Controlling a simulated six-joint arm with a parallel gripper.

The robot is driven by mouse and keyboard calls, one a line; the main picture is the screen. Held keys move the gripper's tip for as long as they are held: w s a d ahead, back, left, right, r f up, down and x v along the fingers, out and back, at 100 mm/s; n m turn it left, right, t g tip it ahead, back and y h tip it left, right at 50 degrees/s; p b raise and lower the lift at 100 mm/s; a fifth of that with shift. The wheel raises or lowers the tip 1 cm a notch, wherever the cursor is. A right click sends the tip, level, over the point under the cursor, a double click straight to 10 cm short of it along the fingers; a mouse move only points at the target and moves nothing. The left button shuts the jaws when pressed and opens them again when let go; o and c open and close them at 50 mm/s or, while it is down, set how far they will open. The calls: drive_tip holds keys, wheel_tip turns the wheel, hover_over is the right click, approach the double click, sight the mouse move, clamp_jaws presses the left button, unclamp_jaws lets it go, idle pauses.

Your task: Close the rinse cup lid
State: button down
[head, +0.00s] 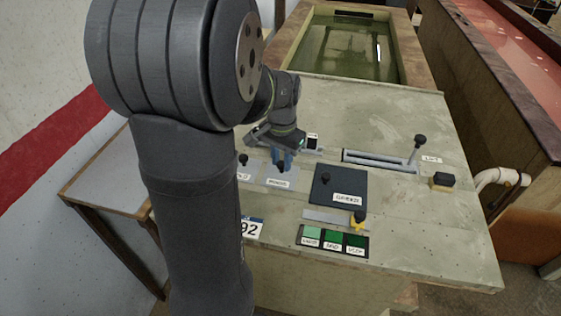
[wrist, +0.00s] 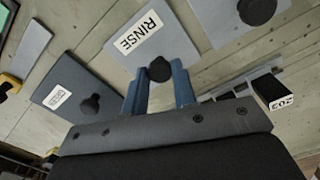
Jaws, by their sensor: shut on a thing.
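The rinse lid (head: 268,177) is a light grey square plate on the worktop, with a white label at its front edge. In the wrist view the lid (wrist: 182,42) shows the label RINSE and a round black knob (wrist: 159,69) near its edge. My gripper (head: 282,157) is over the lid, pointing down. Its blue fingers, also in the wrist view (wrist: 158,84), stand on either side of the knob and are shut on it. The fingers partly hide the knob in the head view. I cannot tell whether a cup opening is uncovered.
A similar grey plate (head: 243,174) lies to the left, partly behind my arm. A dark plate (head: 332,181) with a knob lies to the right.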

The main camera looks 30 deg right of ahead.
sight(282, 162)
drive_tip(key=shift+w+d+r, duration=0.1)
drive_tip(key=shift+w+d, duration=0.05)
drive_tip(key=shift+w, duration=0.05)
drive_tip(key=c, duration=1.2)
unclamp_jaws()
drive_tip(key=shift+o, duration=0.2)
wheel_tip(282, 162, up, 17)
drive_tip(key=shift+r, duration=0.15)
wheel_tip(282, 162, down, 18)
drive_tip(key=shift+s+r, duration=0.1)
drive_tip(key=shift+r, duration=0.1)
drive_tip(key=shift+r, duration=0.15)
